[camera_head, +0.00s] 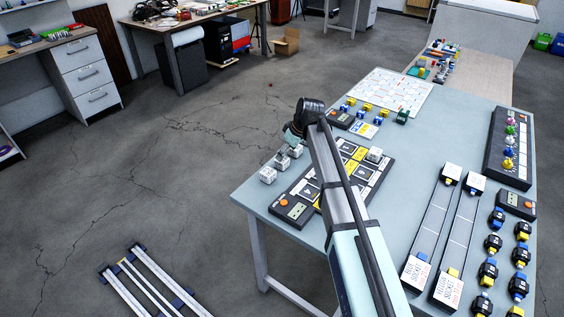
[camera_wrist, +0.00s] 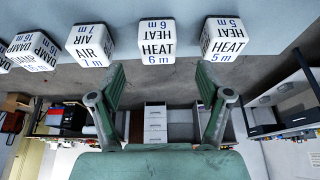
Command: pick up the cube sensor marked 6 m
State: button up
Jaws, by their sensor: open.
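The white cube sensor marked HEAT 6 m (camera_wrist: 157,42) sits near the table edge in the wrist view, between a cube marked HEAT 5 m (camera_wrist: 223,40) and one marked AIR (camera_wrist: 90,45). My gripper (camera_wrist: 160,74) is open and empty. Its two fingers point toward the 6 m cube, roughly centred on it, with the tips apart from it. In the head view, my gripper (camera_head: 292,134) is at the table's left edge, beside several white cubes (camera_head: 268,175). Their markings are too small to read there, and my arm hides part of the table.
Cubes marked DAMP (camera_wrist: 37,50) stand farther left in the wrist view. The blue-grey table (camera_head: 400,140) holds a dark panel board (camera_head: 297,212), slide rails (camera_head: 430,225) and a dark rack (camera_head: 508,150).

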aim_at(282, 163)
jog(key=shift+p+x, duration=0.85)
jog(key=shift+x, duration=2.6)
jog(key=shift+d, duration=0.15)
jog(key=c, duration=1.2)
